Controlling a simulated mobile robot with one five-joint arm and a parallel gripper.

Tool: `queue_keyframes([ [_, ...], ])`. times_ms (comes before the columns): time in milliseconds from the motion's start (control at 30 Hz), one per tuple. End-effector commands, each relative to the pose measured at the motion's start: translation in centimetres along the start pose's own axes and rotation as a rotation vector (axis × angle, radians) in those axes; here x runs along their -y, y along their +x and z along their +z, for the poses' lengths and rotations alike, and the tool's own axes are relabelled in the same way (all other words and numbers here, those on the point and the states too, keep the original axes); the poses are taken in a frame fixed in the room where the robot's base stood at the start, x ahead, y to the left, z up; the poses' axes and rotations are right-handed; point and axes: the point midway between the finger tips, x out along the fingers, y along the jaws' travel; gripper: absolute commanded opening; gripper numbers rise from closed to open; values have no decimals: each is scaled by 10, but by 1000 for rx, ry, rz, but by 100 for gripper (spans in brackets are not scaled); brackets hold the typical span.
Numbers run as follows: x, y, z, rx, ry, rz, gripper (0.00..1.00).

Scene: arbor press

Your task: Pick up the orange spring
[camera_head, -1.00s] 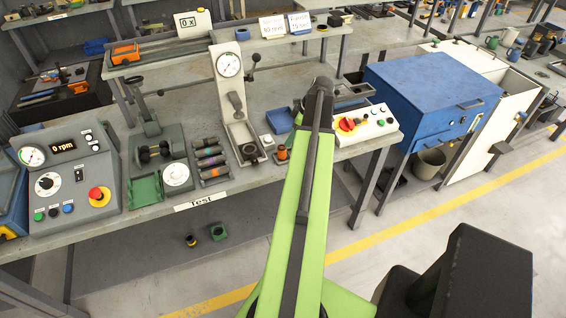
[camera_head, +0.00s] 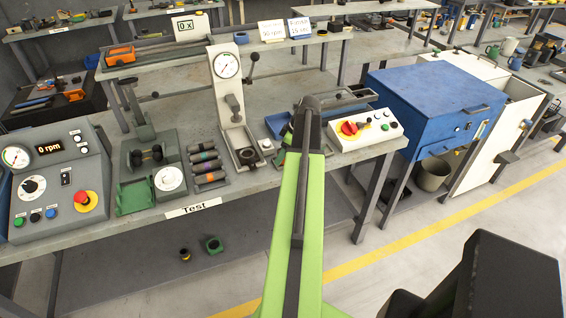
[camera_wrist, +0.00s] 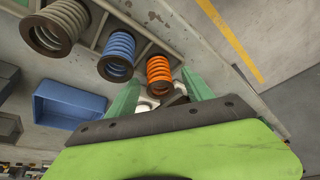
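The orange spring (camera_wrist: 158,70) shows in the wrist view as a coil at the end of a row of springs in a grey holder. My gripper (camera_wrist: 161,84) is open, with one green finger on each side of the spring's near end in the picture. I cannot tell whether the fingers touch it or how far ahead it is. In the head view my green arm hides the spring and the gripper.
A blue tray (camera_wrist: 68,104) is near. An arbor press (camera_head: 228,90) and a white control box (camera_head: 365,130) flank my arm on the bench.

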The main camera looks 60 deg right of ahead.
Motion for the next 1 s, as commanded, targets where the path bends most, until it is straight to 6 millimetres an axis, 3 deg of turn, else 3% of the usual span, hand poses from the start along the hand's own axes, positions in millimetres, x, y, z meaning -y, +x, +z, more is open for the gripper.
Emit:
queue_keyframes([
  [33, 0, 0, 0, 0, 0, 0, 55],
  [467, 0, 0, 0, 0, -1, -1, 0],
  [767, 0, -2, -2, 0, -1, -1, 0],
  [1000, 0, -26, -12, 0, -1, -1, 0],
])
